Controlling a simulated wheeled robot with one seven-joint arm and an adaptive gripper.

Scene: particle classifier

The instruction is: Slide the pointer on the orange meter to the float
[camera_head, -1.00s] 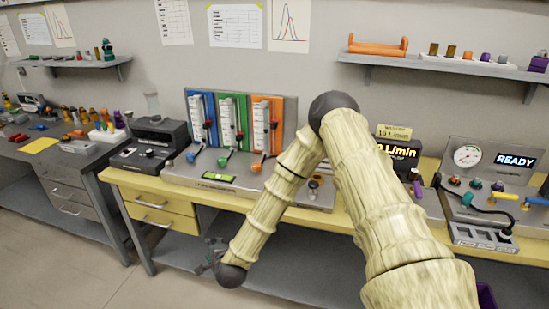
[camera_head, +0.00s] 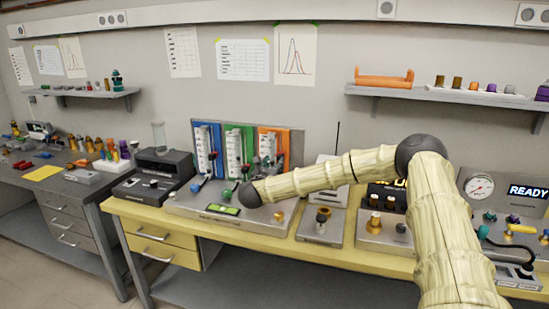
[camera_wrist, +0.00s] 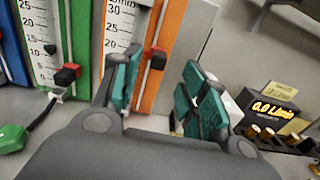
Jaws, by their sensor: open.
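The orange meter (camera_head: 270,142) stands at the right of three coloured meters on the bench. In the wrist view its white scale (camera_wrist: 119,22) and orange panel (camera_wrist: 172,35) show at top centre. Its red pointer (camera_wrist: 157,59) shows between my fingers in the picture; whether either touches it I cannot tell. My gripper (camera_wrist: 162,66) is open, with teal pads apart and nothing seen held. The left finger covers the lower part of the orange scale, and I cannot make out the float. In the head view my arm hides most of the gripper.
The green meter (camera_wrist: 82,35) with its own red slider (camera_wrist: 67,75) is close on the left. A green knob (camera_wrist: 12,138) is at lower left. A small display (camera_wrist: 272,106) stands to the right. A grey wall is behind.

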